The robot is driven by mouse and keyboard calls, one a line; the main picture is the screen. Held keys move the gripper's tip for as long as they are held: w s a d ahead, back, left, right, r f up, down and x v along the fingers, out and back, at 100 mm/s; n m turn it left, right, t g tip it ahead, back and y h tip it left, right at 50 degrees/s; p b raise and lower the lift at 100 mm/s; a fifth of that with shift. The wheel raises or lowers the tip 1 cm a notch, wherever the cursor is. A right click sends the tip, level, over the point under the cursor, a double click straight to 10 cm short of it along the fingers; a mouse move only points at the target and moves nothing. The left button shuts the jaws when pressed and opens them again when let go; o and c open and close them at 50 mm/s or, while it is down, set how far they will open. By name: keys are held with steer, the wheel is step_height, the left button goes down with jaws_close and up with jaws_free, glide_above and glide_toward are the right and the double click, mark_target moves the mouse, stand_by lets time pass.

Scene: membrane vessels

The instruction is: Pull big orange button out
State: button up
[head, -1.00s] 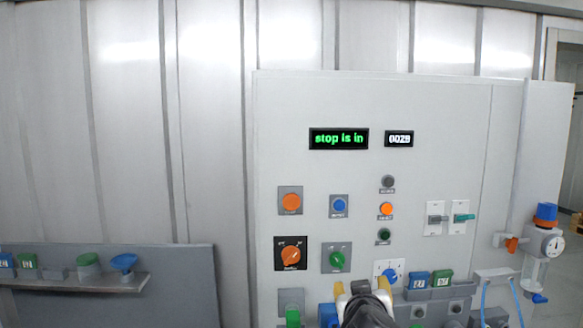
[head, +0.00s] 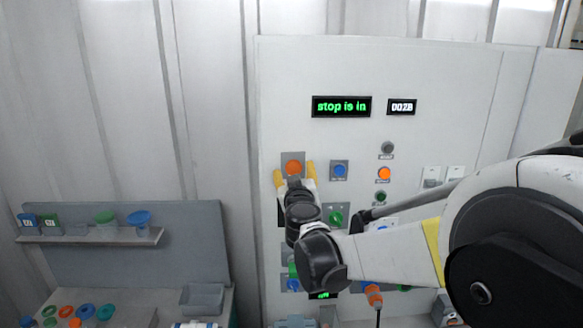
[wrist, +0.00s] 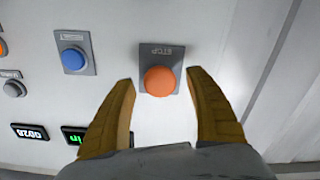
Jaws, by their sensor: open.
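The big orange button (head: 293,167) sits on a grey plate at the upper left of the panel's controls. In the wrist view the orange button (wrist: 159,81) shows on a plate marked STOP, upside down in that view. My gripper (head: 295,175) is in front of the button, with its yellow fingers (wrist: 160,100) open to either side of it. The display (head: 341,106) reads "stop is in".
A blue button (head: 339,170) sits right of the orange one, with a smaller orange button (head: 384,174) further right. A green knob (head: 336,217) is below. A shelf (head: 90,236) with coloured caps is at left. The panel above the button is bare.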

steer(key=shift+w, duration=0.95)
steer(key=shift+s, duration=0.1)
jaws_close()
steer(key=shift+s+f+b, duration=0.1)
steer(key=shift+s+b, duration=0.3)
steer(key=shift+s, duration=0.15)
jaws_free()
